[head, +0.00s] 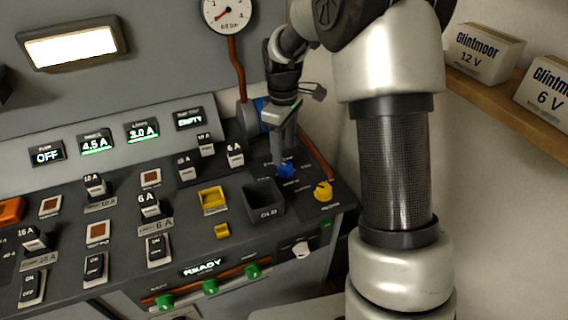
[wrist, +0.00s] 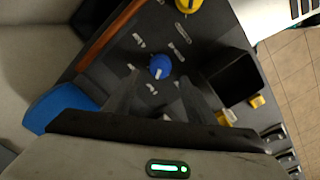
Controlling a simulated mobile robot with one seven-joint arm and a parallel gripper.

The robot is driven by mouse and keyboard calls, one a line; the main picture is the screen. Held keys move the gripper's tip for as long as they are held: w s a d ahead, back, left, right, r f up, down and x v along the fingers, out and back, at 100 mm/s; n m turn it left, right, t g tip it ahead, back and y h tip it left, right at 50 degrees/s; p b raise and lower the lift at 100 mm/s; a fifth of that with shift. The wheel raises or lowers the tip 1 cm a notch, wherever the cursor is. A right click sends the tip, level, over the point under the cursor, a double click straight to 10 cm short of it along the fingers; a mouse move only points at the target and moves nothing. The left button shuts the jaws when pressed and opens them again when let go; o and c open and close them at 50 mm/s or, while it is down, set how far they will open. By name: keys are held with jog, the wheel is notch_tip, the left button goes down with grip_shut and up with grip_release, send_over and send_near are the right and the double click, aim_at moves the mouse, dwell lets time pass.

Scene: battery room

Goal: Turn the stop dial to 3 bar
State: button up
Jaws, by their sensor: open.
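A blue dial (head: 286,171) with a white pointer mark sits on the right part of the sloping panel. It also shows in the wrist view (wrist: 159,66), ringed by small white labels too small to read; its pointer mark faces down in that picture. A yellow dial (head: 323,190) sits to its right and nearer the front. I cannot read which of them is labelled stop. My gripper (head: 281,160) points down over the blue dial. In the wrist view, its open fingers (wrist: 157,85) stand to either side, just short of the dial and apart from it.
A round gauge (head: 228,13) hangs on the back wall with a copper pipe (head: 234,70) below it. An open black bin (head: 264,197) stands left of the blue dial. A blue part (wrist: 62,106) lies close by the gripper. A shelf (head: 505,98) with boxes is at right.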

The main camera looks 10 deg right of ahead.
aim_at(285, 163)
notch_tip(285, 163, down, 6)
jog(key=shift+r+b, duration=0.1)
jog(key=shift+b, duration=0.2)
jog(key=c, duration=1.1)
jog(key=shift+o, duration=0.2)
jog(key=shift+w+m, duration=0.1)
jog(key=shift+m, duration=0.3)
jog(key=m+p, duration=0.1)
jog(key=m, duration=0.4)
jog(key=shift+w+r+m, duration=0.1)
jog(key=shift+m, duration=0.2)
jog(key=m+p, duration=0.1)
jog(key=m, duration=0.4)
jog(key=shift+d, duration=0.15)
jog(key=shift+m, duration=0.4)
